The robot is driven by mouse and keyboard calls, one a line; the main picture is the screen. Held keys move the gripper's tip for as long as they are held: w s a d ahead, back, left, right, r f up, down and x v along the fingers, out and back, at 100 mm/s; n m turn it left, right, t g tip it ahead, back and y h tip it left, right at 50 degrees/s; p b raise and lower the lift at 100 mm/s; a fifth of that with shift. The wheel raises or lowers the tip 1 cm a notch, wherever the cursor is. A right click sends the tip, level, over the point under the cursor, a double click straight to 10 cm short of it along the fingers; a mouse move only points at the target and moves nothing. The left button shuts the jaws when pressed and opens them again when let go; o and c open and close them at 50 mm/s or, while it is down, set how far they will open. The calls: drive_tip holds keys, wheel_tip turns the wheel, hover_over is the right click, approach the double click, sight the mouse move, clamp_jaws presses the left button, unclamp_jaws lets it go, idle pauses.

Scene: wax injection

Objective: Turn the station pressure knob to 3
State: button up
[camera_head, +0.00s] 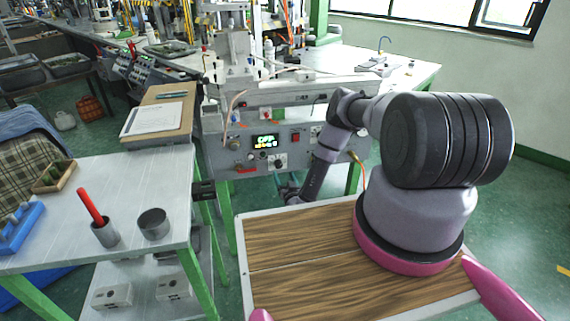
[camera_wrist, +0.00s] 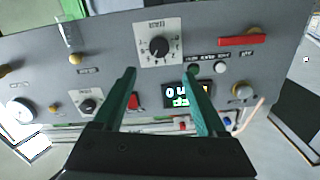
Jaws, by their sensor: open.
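The grey control panel (camera_head: 232,150) of the station stands ahead; the wrist view shows it upside down. A black dial knob (camera_wrist: 158,46) sits on a white scale plate, which also shows low on the panel in the head view (camera_head: 278,161). A smaller knob (camera_wrist: 88,105) has its own white plate. The lettering is too small to tell which one is for pressure, or their settings. My gripper (camera_wrist: 160,72) is open and empty, its two green fingers apart on either side below the larger knob in the wrist view. No contact with it shows.
A lit display (camera_head: 265,141) and a red switch (camera_head: 295,137) are near the knobs. A red bar handle (camera_wrist: 242,40) and several buttons share the panel. A side table (camera_head: 110,190) with a red-handled tool in a cup stands at left.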

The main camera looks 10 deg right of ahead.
sight(279, 166)
drive_tip(key=w, duration=0.3)
drive_tip(key=w+f, duration=0.1)
drive_tip(key=w, duration=0.5)
drive_tip(key=shift+f, duration=0.35)
drive_tip(key=shift+a, duration=0.1)
drive_tip(key=shift+c, duration=0.3)
clamp_jaws()
